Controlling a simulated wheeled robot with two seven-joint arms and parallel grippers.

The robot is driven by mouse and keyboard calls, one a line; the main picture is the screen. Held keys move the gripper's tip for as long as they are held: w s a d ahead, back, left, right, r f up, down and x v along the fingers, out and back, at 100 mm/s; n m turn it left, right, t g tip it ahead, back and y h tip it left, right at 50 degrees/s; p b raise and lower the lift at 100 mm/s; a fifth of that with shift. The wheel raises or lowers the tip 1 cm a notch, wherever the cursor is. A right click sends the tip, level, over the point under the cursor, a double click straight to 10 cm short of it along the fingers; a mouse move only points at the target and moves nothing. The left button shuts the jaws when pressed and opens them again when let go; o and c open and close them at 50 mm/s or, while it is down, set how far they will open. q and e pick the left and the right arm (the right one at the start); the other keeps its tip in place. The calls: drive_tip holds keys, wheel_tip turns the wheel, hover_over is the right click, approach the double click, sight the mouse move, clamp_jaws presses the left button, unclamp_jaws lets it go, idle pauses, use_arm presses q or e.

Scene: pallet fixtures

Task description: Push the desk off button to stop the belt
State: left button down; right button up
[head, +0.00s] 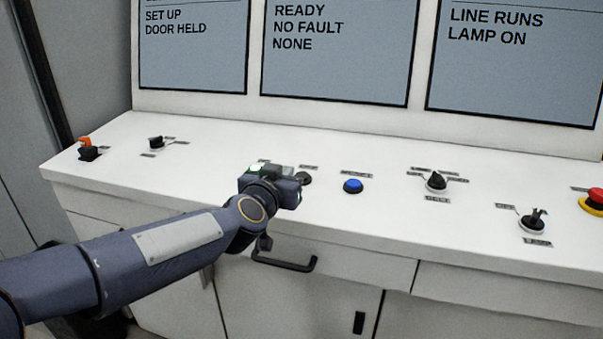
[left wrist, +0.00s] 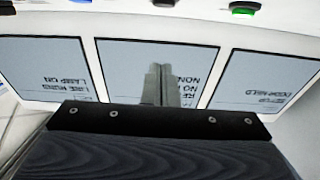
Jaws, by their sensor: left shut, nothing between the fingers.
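The white control desk (head: 350,225) carries a row of controls. A black button (head: 304,178) sits just right of my left gripper (head: 284,170); its label is too small to read, so I cannot confirm it is the off button. A green lit button (head: 256,168) lies just left of the gripper, partly hidden. My left gripper is shut and empty, over the desk between these two. In the left wrist view its closed fingers (left wrist: 160,85) point at the screens, with the black button (left wrist: 164,4) and green button (left wrist: 243,8) at the top edge. My right gripper is out of view.
A blue button (head: 353,186), a rotary knob (head: 436,181), a switch (head: 533,218) and a red mushroom button (head: 593,201) are to the right. An orange-topped control (head: 87,146) and a small knob (head: 156,142) are left. The right screen (head: 515,60) reads "LINE RUNS, LAMP ON".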

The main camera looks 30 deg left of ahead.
use_arm(q)
hover_over(299, 174)
drive_tip(key=s+d, duration=0.2)
drive_tip(key=s, duration=0.1)
drive_tip(key=shift+w+a+f+b, duration=0.15)
drive_tip(key=shift+f+b, duration=0.1)
drive_tip(key=shift+f, duration=0.15)
drive_tip(key=shift+w+a+f+b, duration=0.1)
drive_tip(key=shift+f+b, duration=0.1)
drive_tip(key=shift+f, duration=0.15)
wheel_tip(299, 174, down, 3)
drive_tip(key=shift+b, duration=1.05)
drive_tip(key=shift+f, duration=0.45)
